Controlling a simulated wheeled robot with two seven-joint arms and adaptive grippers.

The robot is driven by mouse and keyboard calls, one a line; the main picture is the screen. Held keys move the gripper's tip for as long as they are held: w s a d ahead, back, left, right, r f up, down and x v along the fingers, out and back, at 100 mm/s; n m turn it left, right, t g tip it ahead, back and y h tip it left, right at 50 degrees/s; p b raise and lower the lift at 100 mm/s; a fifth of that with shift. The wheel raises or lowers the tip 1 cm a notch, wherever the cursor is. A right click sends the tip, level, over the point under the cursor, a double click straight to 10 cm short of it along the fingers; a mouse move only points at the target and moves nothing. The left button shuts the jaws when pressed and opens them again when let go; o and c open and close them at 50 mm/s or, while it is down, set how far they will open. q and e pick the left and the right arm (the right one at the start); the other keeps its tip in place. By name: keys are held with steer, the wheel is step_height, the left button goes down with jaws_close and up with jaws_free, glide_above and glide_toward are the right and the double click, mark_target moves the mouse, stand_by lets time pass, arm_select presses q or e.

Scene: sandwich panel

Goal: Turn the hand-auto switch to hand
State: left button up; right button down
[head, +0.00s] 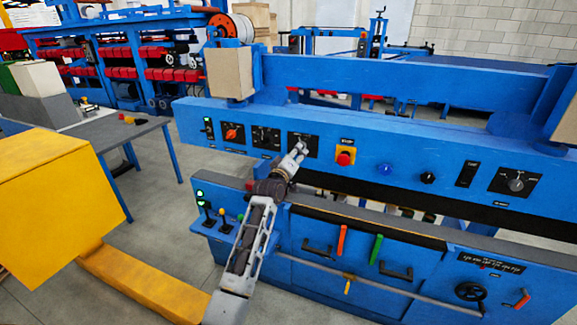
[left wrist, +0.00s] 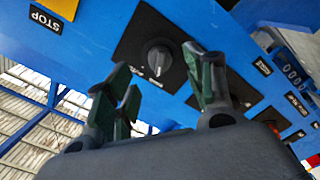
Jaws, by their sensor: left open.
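A black rotary knob (left wrist: 158,57) on a square black plate (left wrist: 138,28) shows in the left wrist view. Its small white markings are too blurred to read surely, so I cannot tell its setting. In the head view this plate (head: 312,140) sits on the blue panel, left of the yellow-backed red stop button (head: 344,156), and is partly hidden by my gripper. My left gripper (head: 300,148) is open in front of it. In the left wrist view its dark green fingers (left wrist: 160,72) stand apart on either side of the knob's line, with nothing between them. My right gripper is not in view.
Left of the plate are another black selector plate (head: 265,138) and an orange-red rotary switch (head: 231,133). To the right are a blue button (head: 385,169), a black knob (head: 427,177) and a large selector (head: 515,183). A lower blue cabinet (head: 350,265) juts out below the panel.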

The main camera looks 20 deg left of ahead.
arm_select(q)
steer(key=s, duration=0.6)
steer(key=shift+s, duration=0.25)
steer(key=shift+a+m, duration=0.1)
steer(key=shift+m, duration=0.2)
stand_by(0.4)
